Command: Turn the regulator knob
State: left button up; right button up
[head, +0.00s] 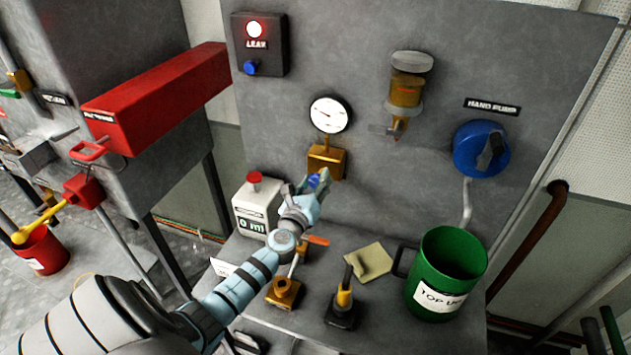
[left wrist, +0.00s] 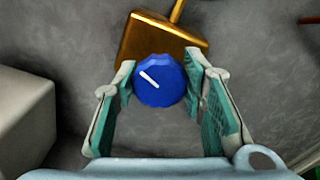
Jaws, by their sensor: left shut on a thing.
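The regulator knob is a blue round knob with a white pointer line; in the left wrist view the knob (left wrist: 158,81) sits on the front of a brass block (left wrist: 160,38), its line pointing to the upper left. In the head view the brass block (head: 327,162) is on the grey panel below a round white gauge (head: 330,115), and the knob (head: 315,181) is mostly hidden by my left gripper (head: 318,182). My left gripper, also in the left wrist view (left wrist: 160,88), has its two fingers on either side of the knob and is shut on it. My right gripper is not in view.
A white counter box (head: 257,207) with a red button stands left of my gripper. A green mug (head: 450,262), a yellow cloth (head: 369,261) and a small lever on a brass base (head: 285,292) are on the bench. A blue hand pump (head: 481,150) is at right.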

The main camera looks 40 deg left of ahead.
pick_arm(q)
jog(key=shift+f, duration=0.1)
jog(key=o, duration=1.2)
jog(key=v, duration=1.2)
